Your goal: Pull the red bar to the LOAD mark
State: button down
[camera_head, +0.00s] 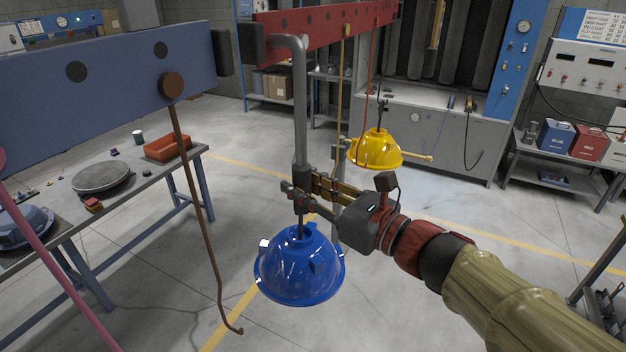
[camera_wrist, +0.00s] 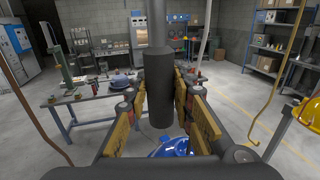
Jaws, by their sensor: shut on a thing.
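The red bar (camera_head: 325,22) runs overhead across the top of the head view, with a dark block at its near end. A thick grey rod (camera_head: 300,110) is bent over at its top and hangs from this near end. My gripper (camera_head: 308,192) is shut on the lower part of the rod. In the wrist view the rod (camera_wrist: 158,85) stands upright between the yellow-padded fingers. A blue hood (camera_head: 300,265) hangs just below my gripper on a thin dark stem. I cannot make out a LOAD mark.
A blue bar (camera_head: 110,80) carries a long brown hooked rod (camera_head: 195,200) at the left. A yellow hood (camera_head: 376,150) hangs behind my gripper. A workbench (camera_head: 130,195) stands left, a grey cabinet (camera_head: 425,140) behind. Much floor between them is open.

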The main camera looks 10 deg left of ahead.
jog(key=shift+s+a+f, duration=0.1)
jog(key=shift+s, duration=0.15)
jog(key=c, duration=1.5)
grip_release()
jog(key=v, duration=1.2)
